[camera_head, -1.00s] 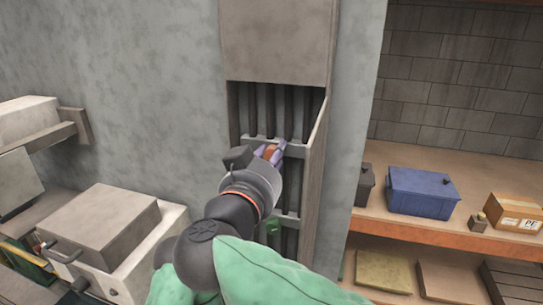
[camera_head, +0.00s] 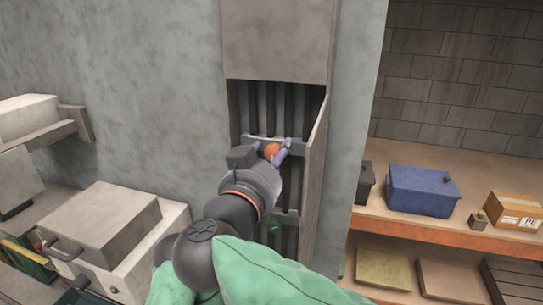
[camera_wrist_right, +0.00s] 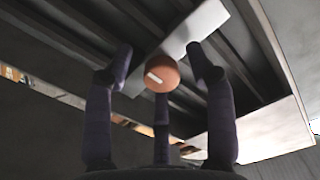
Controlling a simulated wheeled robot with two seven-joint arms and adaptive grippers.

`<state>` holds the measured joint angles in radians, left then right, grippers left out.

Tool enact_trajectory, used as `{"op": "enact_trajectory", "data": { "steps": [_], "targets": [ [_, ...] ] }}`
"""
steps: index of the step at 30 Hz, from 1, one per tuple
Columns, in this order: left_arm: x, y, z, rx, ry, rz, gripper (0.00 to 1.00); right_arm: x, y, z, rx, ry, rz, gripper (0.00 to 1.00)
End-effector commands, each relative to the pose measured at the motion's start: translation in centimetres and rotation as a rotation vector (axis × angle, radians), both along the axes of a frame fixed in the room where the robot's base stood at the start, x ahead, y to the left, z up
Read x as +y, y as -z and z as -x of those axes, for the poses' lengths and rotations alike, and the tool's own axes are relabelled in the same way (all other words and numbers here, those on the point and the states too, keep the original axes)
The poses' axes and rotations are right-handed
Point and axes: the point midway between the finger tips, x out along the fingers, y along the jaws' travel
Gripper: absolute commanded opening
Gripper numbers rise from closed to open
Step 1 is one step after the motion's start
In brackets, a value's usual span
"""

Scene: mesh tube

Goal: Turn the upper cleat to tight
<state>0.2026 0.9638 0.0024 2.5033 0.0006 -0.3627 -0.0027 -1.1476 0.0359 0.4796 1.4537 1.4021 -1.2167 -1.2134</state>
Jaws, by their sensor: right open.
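The upper cleat is a round orange knob (camera_head: 271,150) on the upper grey crossbar of a wall recess. In the right wrist view the orange knob (camera_wrist_right: 162,74) carries a short white mark, tilted slightly from level. My right gripper (camera_head: 274,144) is at the knob with its purple fingers spread. In the wrist view its fingers (camera_wrist_right: 160,62) stand apart around the knob, with visible gaps at the sides. A green lower cleat (camera_head: 274,225) sits on the lower crossbar, partly beside my arm. My left gripper is not in view.
Dark vertical bars (camera_head: 286,108) run behind the crossbars, and a pale side panel (camera_head: 316,160) bounds the recess on the right. A shelf at right holds a blue box (camera_head: 422,190) and a cardboard box (camera_head: 515,211). A grey cabinet (camera_head: 110,225) stands at left.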

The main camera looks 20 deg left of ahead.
Motion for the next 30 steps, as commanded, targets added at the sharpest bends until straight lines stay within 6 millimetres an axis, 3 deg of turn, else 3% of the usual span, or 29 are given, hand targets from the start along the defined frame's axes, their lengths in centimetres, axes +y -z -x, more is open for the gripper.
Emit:
{"op": "enact_trajectory", "data": {
  "steps": [5, 18, 24, 30],
  "targets": [
    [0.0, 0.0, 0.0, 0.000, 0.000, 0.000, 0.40, 0.2, -0.1, 2.1, -0.002, -0.004, 0.000, 0.56],
    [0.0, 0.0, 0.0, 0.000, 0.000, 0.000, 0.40, 0.5, 0.1, 10.1, 0.000, -0.003, 0.001, 0.56],
    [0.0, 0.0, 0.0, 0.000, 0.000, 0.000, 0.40, 0.5, 0.1, 11.6, 0.001, -0.001, 0.001, 0.56],
    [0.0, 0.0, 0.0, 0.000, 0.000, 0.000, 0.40, 0.4, 0.1, 11.7, 0.001, 0.001, 0.001, 0.56]
  ]
}}
